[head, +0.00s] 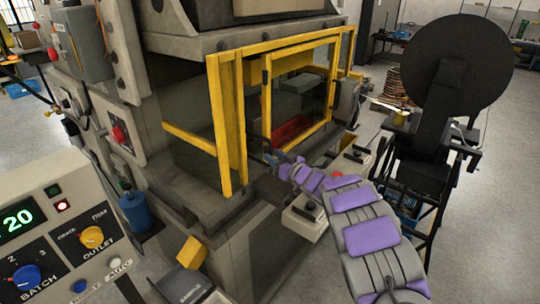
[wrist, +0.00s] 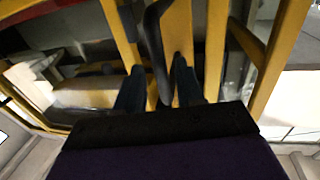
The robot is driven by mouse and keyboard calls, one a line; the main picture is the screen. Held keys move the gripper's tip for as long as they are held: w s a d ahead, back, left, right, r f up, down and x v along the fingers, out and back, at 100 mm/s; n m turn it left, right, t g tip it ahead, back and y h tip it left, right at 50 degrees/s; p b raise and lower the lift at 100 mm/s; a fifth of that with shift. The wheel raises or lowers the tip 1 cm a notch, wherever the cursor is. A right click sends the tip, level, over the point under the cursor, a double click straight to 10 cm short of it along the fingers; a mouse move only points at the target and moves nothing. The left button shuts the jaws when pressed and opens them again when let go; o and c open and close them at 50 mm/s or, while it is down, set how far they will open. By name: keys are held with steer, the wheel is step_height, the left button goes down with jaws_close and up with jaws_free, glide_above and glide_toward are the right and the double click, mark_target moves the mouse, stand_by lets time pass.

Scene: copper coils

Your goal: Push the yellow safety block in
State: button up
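A yellow block (head: 191,252), which looks like the safety block, sits low at the press's front left corner, beside a grey box. My gripper (head: 274,160) is well to its right and higher, at the lower left edge of the press's yellow-framed guard door (head: 268,110). In the wrist view, the two dark fingers of my gripper (wrist: 157,88) are apart. A dark curved bar (wrist: 155,40), seemingly a handle, runs down between them in front of yellow frame bars (wrist: 215,45). Gaps show beside the bar. Contact cannot be told. The block is not recognisable in the wrist view.
A control panel (head: 60,245) with dials stands at the lower left. A blue canister (head: 137,213) is beside the press. A black reel stand (head: 445,90) is on the right. A red part (head: 292,130) shows behind the guard. Open floor (head: 490,230) lies at the right.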

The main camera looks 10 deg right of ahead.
steer(key=v, duration=1.4)
steer(key=shift+s+f, duration=0.1)
steer(key=s+d+r+m+h+b, duration=0.2)
steer(key=d+r+m+h+b, duration=0.15)
steer(key=d+h, duration=0.6)
steer(key=s+d+f+m+g+h+b, duration=0.1)
steer(key=s+m+g+h, duration=0.15)
steer(key=s, duration=0.35)
steer(key=s+d+f+m+g+h, duration=0.1)
steer(key=s+d+g+h, duration=0.15)
steer(key=s, duration=0.25)
steer(key=s+a+f+g+y+b, duration=0.1)
steer(key=s+a+g, duration=0.3)
steer(key=s, duration=0.9)
steer(key=s+a+f+g+y+b, duration=0.2)
steer(key=s+a+f+g, duration=0.2)
steer(key=s+a, duration=0.4)
steer(key=s+a+f+g+y+b, duration=0.1)
steer(key=s+a+f+g, duration=0.2)
steer(key=s, duration=1.6)
steer(key=a, duration=0.3)
steer(key=shift+a+f+g, duration=0.2)
steer(key=shift+a+g, duration=0.05)
steer(key=shift+g, duration=0.15)
